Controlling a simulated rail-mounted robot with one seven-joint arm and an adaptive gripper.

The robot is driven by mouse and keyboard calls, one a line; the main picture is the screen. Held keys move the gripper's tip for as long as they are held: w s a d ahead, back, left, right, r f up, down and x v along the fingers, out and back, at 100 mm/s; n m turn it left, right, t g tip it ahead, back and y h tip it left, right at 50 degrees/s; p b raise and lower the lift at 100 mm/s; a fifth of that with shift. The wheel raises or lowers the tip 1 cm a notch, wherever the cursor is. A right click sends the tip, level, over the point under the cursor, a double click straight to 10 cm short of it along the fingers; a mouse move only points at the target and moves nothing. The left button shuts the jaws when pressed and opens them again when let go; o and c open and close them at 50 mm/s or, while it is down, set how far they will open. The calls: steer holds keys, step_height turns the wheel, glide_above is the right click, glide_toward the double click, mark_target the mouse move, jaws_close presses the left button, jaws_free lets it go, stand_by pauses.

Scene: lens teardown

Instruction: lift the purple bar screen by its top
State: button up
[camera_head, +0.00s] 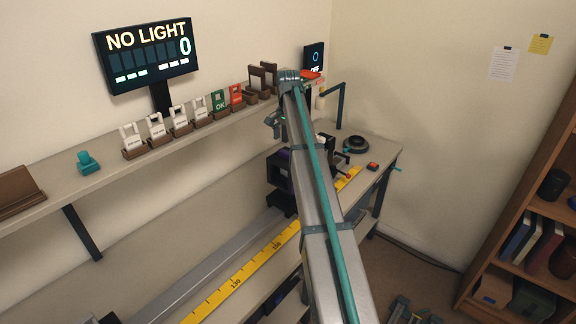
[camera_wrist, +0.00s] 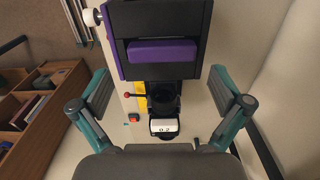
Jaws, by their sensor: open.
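The purple bar screen (camera_wrist: 163,51) shows in the wrist view as a purple bar across a dark panel, near the top centre. In the head view a bit of purple (camera_head: 284,156) shows on a dark stand, mostly hidden behind my arm. My gripper (camera_wrist: 160,75) is open and empty, with one teal-backed finger on each side of the picture. The purple bar appears between and beyond the fingertips, and I see no contact. In the head view my gripper (camera_head: 273,122) is at the shelf's right end, partly hidden by the arm.
A red button (camera_head: 373,166) and a round dark part (camera_head: 356,144) are on the bench. The shelf (camera_head: 100,180) carries a row of tagged holders. A yellow ruler (camera_head: 240,278) runs along the bench.

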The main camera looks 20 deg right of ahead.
mark_target(288, 152)
steer(key=shift+w+f+p, duration=0.1)
steer(key=shift+f+p, duration=1.1)
steer(key=shift+f, duration=1.55)
steer(key=c, duration=1.3)
steer(key=shift+r, duration=0.2)
